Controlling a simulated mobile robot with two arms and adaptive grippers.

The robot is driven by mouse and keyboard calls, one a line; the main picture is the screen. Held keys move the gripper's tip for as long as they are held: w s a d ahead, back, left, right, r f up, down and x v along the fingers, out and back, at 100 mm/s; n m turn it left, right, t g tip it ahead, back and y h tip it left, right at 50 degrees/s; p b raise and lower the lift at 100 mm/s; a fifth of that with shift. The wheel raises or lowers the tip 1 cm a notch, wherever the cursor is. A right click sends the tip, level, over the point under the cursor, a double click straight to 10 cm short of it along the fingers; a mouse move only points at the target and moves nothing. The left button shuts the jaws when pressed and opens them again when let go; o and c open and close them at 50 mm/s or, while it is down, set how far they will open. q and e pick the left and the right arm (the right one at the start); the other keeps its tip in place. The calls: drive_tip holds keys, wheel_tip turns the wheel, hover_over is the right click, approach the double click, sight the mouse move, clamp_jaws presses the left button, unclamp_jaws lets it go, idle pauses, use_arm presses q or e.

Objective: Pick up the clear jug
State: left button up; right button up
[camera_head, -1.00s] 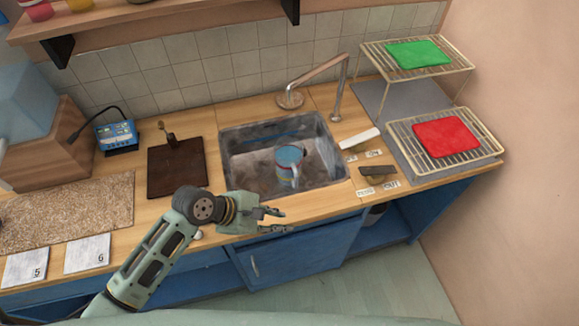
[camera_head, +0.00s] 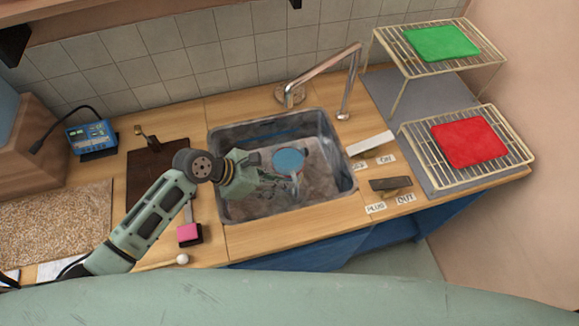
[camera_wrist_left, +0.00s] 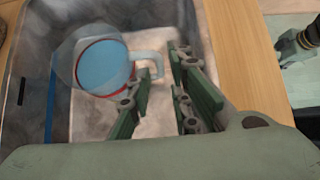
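The clear jug (camera_head: 288,161), with a blue top surface and a handle, stands in the metal sink (camera_head: 222,205). In the left wrist view the jug (camera_wrist_left: 100,62) shows a reddish band low down, and its handle points toward my fingers. My left gripper (camera_head: 279,182) is over the sink, left of and in front of the jug. Its fingers (camera_wrist_left: 160,77) are apart, with the handle's end close to the gap between them. I cannot tell whether they touch it. What looks like my right gripper (camera_wrist_left: 303,40) shows partly at that view's edge; its fingers are unclear.
A tap (camera_head: 320,75) arches behind the sink. Right of the sink are a white bar (camera_head: 370,143), a dark block (camera_head: 391,184) and labels. Wire racks hold a green cloth (camera_head: 442,43) and a red cloth (camera_head: 468,141). A pink block (camera_head: 189,233) lies front left.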

sight(296, 194)
use_arm(q)
drive_tip(key=f+b, duration=0.1)
drive_tip(key=f, duration=0.1)
drive_tip(key=f+b, duration=0.3)
drive_tip(key=f, duration=0.1)
drive_tip(key=shift+w+d+f+b, duration=0.1)
drive_tip(key=shift+d+b, duration=0.25)
drive_tip(key=shift+d, duration=0.05)
drive_tip(key=x, duration=0.6)
drive_tip(key=shift+w, duration=0.25)
drive_tip(key=shift+d+f, duration=0.2)
drive_tip(key=shift+d, duration=0.1)
use_arm(e)
drive_tip(key=f, duration=0.1)
drive_tip(key=s+f, duration=0.1)
drive_tip(key=f, duration=0.3)
drive_tip(key=shift+s+a+f, duration=0.1)
drive_tip(key=shift+s+a, duration=0.05)
drive_tip(key=shift+s, duration=0.2)
use_arm(q)
drive_tip(key=shift+c, duration=0.2)
clamp_jaws()
drive_tip(key=shift+a, duration=0.1)
use_arm(e)
drive_tip(key=shift+d, duration=0.2)
